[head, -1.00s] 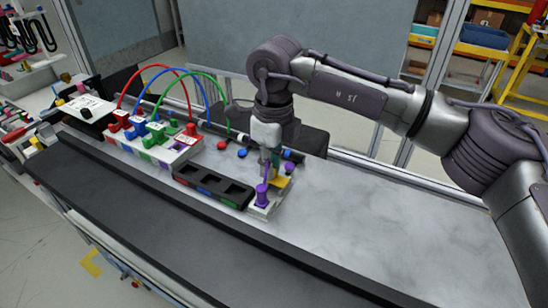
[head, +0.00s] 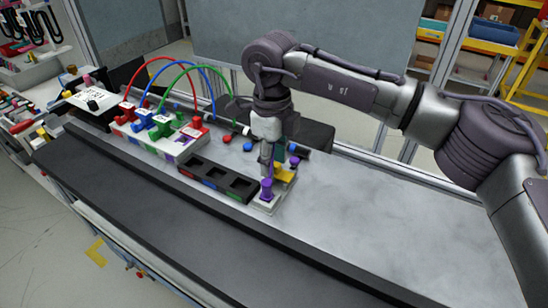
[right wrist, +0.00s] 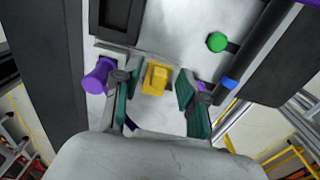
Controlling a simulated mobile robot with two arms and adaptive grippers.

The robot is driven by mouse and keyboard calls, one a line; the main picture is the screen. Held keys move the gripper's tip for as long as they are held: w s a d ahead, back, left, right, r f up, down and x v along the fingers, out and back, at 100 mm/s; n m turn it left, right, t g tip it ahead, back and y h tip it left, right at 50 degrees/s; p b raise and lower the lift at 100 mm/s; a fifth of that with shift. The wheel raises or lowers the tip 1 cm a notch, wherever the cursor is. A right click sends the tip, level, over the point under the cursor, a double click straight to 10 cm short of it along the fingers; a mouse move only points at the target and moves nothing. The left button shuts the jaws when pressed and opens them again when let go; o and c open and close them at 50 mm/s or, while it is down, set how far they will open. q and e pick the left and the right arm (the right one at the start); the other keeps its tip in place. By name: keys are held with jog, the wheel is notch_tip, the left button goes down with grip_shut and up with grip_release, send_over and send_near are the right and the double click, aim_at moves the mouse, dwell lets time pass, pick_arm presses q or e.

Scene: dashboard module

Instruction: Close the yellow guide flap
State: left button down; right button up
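The yellow guide flap (head: 285,174) sits on a small light block at the right end of the row of parts on the bench. In the right wrist view the yellow flap (right wrist: 156,79) lies between and just beyond my fingers. My right gripper (head: 270,166) points down beside the flap; its two green-padded fingers (right wrist: 158,100) are apart with nothing between them. A purple knob (head: 267,188) stands on the same block, and it shows left of the fingers in the right wrist view (right wrist: 98,76). Whether the fingers touch the flap I cannot tell. My left gripper is out of view.
A black tray with empty pockets (head: 217,183) lies left of the block. Further left is a white connector block (head: 150,147) with red, blue and green cables arching over. The grey bench top (head: 370,225) to the right is clear.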

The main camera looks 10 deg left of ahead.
jog(key=shift+r, duration=0.1)
notch_tip(320, 180, up, 12)
dwell(0.5)
jog(key=shift+a, duration=0.15)
